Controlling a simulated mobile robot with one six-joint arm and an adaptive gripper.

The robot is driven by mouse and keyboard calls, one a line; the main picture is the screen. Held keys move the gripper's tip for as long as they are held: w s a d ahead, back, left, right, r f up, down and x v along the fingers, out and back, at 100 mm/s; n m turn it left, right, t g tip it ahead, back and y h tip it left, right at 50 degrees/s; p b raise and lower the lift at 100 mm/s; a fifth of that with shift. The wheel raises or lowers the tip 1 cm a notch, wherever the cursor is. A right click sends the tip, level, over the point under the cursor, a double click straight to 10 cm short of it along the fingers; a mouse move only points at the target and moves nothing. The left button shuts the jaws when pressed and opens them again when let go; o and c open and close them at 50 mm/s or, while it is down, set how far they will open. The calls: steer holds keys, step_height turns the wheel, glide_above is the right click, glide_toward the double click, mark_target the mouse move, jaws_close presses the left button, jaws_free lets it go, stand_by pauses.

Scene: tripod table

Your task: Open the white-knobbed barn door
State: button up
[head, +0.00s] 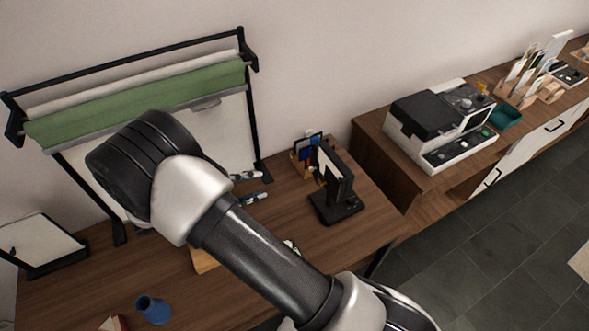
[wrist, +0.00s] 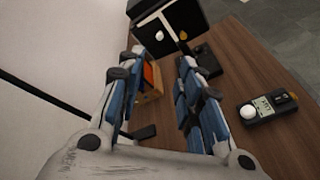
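A black lamp-like unit with folded flaps stands upright on a black base, in the head view (head: 337,178). In the wrist view its dark flaps (wrist: 190,14) lie ahead of my gripper, at the top. A white knob (wrist: 159,36) shows on it, with a yellow knob (wrist: 183,36) to its right. Whether the white-knobbed flap is open or shut I cannot tell. My gripper (wrist: 160,72) has its blue-padded fingers wide apart with nothing between them. In the head view the fingertips (head: 265,184) show beside my wrist, left of the unit and apart from it.
A wooden holder (wrist: 150,80) stands near the left finger. A small meter with a white dome (wrist: 266,109) lies on the table to the right. A backdrop stand with a green roll (head: 140,104) rises behind my arm. A blue vase (head: 154,310) stands at the front.

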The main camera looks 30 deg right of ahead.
steer(key=b+x, duration=0.2)
steer(key=x, duration=1.5)
steer(key=shift+d+f, duration=0.15)
steer(key=shift+d, duration=0.05)
steer(key=shift+c, duration=0.3)
jaws_close()
